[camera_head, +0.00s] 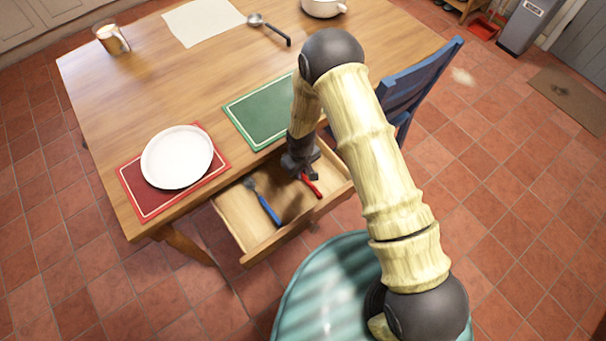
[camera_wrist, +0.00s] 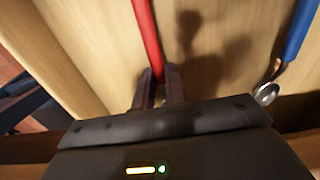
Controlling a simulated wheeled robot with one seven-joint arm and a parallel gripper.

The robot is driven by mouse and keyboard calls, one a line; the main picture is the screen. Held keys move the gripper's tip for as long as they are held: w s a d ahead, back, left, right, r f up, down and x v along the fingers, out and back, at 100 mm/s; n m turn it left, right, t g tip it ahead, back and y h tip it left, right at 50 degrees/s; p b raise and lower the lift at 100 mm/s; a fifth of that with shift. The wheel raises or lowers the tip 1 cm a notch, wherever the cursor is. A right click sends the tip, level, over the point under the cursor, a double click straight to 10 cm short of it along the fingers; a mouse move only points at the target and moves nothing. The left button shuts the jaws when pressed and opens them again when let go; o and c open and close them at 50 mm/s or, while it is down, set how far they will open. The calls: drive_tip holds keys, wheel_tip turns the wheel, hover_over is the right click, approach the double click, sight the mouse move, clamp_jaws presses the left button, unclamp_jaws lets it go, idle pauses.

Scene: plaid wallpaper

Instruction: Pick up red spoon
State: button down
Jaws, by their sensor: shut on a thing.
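The red spoon (camera_head: 311,186) lies in the open drawer (camera_head: 233,213) of the table, toward the drawer's right side. Its red handle (camera_wrist: 148,36) runs up from between my fingers in the wrist view. My gripper (camera_head: 301,172) is down in the drawer, shut on the red spoon; it also shows in the wrist view (camera_wrist: 158,86). The spoon's far end is hidden by my gripper. I cannot tell whether the spoon is lifted off the drawer floor.
A blue-handled utensil (camera_head: 268,209) lies left of the spoon in the drawer. A white plate (camera_head: 177,157) on a red mat (camera_head: 141,206) and a green mat (camera_head: 262,113) lie on the table (camera_head: 190,82). A blue chair (camera_head: 417,83) stands close on the right.

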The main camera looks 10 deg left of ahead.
drive_tip(key=shift+r, duration=0.15)
drive_tip(key=shift+r, duration=0.6)
drive_tip(key=shift+r+b, duration=0.3)
drive_tip(key=shift+r, duration=0.65)
drive_tip(key=s+a+b, duration=0.2)
drive_tip(key=s+a, duration=1)
drive_tip(key=a, duration=0.1)
drive_tip(key=shift+s+b, duration=0.35)
